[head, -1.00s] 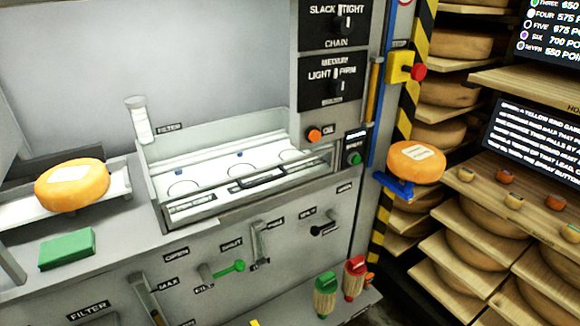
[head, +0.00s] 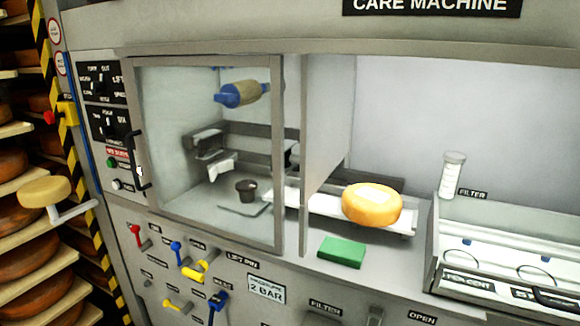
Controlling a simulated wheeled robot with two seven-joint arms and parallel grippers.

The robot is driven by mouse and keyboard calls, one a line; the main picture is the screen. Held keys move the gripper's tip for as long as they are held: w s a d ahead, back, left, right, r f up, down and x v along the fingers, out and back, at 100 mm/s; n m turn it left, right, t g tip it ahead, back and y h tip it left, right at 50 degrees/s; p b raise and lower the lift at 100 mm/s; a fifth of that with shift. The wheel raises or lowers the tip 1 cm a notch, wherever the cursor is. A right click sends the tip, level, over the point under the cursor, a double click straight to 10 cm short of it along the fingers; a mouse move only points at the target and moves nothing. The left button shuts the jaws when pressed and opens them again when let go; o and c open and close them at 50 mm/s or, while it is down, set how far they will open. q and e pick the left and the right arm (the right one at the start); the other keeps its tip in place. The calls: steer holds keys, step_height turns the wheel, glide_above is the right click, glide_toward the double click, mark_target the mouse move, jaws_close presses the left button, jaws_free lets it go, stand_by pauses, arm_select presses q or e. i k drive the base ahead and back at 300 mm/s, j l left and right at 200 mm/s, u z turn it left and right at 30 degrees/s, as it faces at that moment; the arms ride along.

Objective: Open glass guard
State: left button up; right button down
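The glass guard (head: 275,150) is a clear panel in a grey frame over the left compartment of the machine. It appears closed, its frame lying flat across the compartment front. A black upright handle (head: 135,163) is on its left edge, beside the control panel. Through the glass I see a blue and tan roller (head: 243,94), a small dark cup (head: 246,189) and a grey bracket with a white piece. Neither of my grippers shows in the head view.
An orange cheese wheel (head: 372,205) lies on a white tray right of the guard, with a green block (head: 342,252) in front. Several coloured levers are below the guard. At left, a pale yellow wheel (head: 45,192) sits on a white bracket before cheese shelves. A glass-sided basin (head: 500,245) is at right.

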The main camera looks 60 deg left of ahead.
mark_target(129, 65)
steer(key=u, duration=2.55)
